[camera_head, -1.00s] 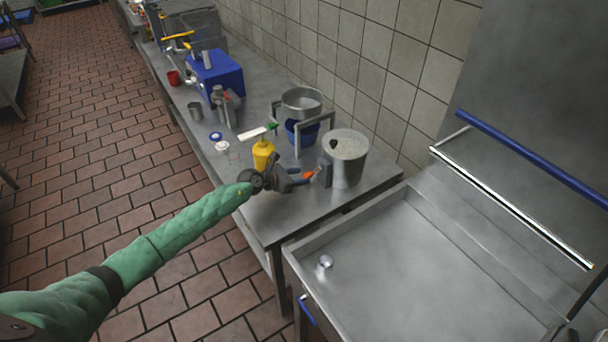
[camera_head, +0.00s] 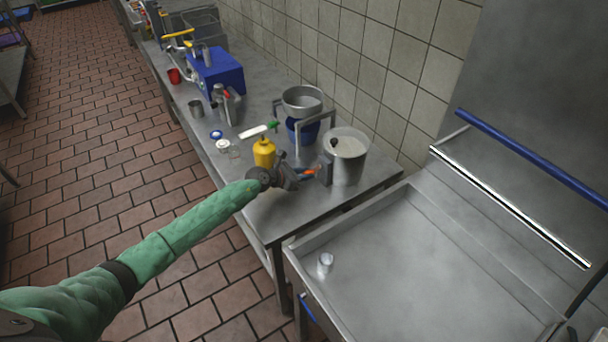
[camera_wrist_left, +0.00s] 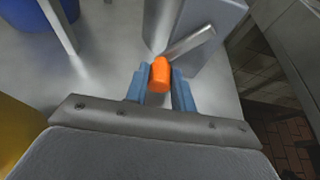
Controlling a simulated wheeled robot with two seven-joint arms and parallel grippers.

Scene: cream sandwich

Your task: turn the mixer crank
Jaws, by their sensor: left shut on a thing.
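The mixer (camera_head: 345,162) is a grey metal drum with pale contents at its open top, standing near the right end of the steel counter. Its crank has an orange handle (camera_head: 308,172), which also shows in the wrist view (camera_wrist_left: 160,75), on a metal arm (camera_wrist_left: 190,44) that leads up to the mixer's side. My left gripper (camera_head: 300,176) is shut on the orange handle; in the wrist view its blue fingers (camera_wrist_left: 160,88) flank the handle on both sides. My right gripper is in neither view.
A yellow bottle (camera_head: 264,153) stands left of my gripper. A pot on a stand (camera_head: 301,102) with a blue bucket (camera_head: 302,131) below is behind. A blue machine (camera_head: 217,79) is farther back.

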